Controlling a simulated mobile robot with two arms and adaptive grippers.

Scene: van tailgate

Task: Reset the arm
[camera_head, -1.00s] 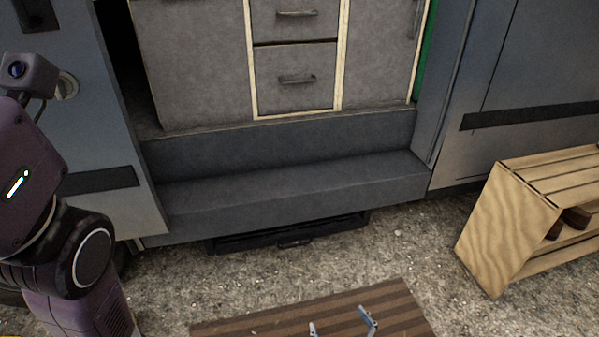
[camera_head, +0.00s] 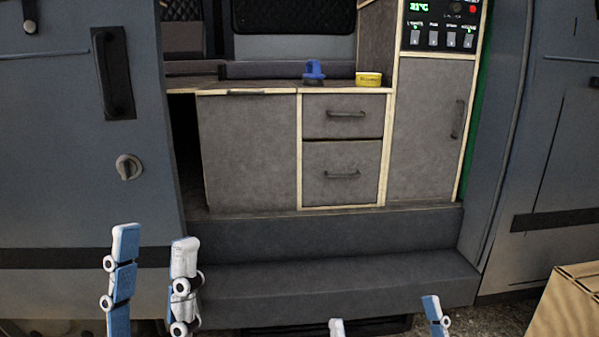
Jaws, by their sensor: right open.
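My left gripper (camera_head: 155,240) points up at the lower left, in front of the van's blue-grey side. Its two blue and white fingers stand apart with nothing between them. My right gripper (camera_head: 385,316) shows only its fingertips at the bottom edge, below the van's step. They are wide apart and no object shows between them. The rest of both arms is out of view.
The van's grey step (camera_head: 340,285) lies below a cabinet with two drawers (camera_head: 342,145). A blue brush-like item (camera_head: 314,72) and a yellow tin (camera_head: 369,79) sit on the counter.

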